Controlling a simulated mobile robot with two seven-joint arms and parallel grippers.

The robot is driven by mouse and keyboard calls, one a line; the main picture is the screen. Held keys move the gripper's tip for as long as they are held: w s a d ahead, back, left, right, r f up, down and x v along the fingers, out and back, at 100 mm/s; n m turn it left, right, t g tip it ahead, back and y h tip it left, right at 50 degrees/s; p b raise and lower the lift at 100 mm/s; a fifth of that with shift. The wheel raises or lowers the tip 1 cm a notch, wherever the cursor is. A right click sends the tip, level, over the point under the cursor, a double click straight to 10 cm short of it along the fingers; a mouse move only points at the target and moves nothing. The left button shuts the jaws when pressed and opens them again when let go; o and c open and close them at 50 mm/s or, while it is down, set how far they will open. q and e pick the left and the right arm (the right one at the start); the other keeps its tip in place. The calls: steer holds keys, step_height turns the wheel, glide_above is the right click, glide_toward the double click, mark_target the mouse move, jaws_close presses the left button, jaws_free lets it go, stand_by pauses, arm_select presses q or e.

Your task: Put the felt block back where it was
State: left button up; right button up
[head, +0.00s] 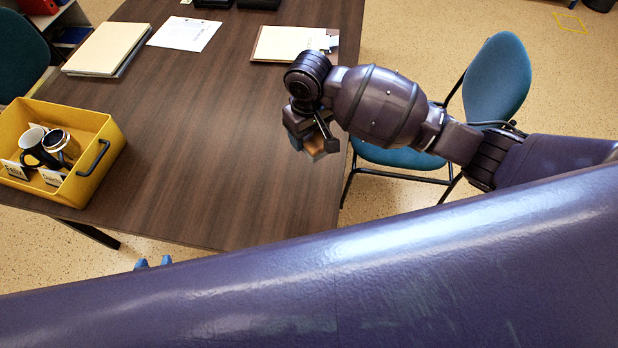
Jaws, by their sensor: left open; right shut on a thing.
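My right gripper (311,138) is over the right edge of the brown table (215,150), pointing down. It is shut on a small brown block (315,148), which I take to be the felt block. The fingers and wrist hide most of the block, and I cannot tell whether it touches the table. My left gripper (153,263) shows only as two blue fingertips, apart, beyond the table's near edge. The large purple arm across the foreground hides the rest of it.
A yellow crate (97,178) with mugs and name cards stands at the table's left. Folders (105,48), a white paper (184,34) and another folder (283,43) lie at the back. A teal chair (497,80) stands right of the table. The table's middle is clear.

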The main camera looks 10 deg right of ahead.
mark_target(309, 182)
step_height(309, 182, down, 19)
steer(key=shift+d+r+b, duration=0.1)
steer(key=shift+b, duration=0.75)
steer(key=o, duration=0.8)
steer(key=shift+o, duration=0.2)
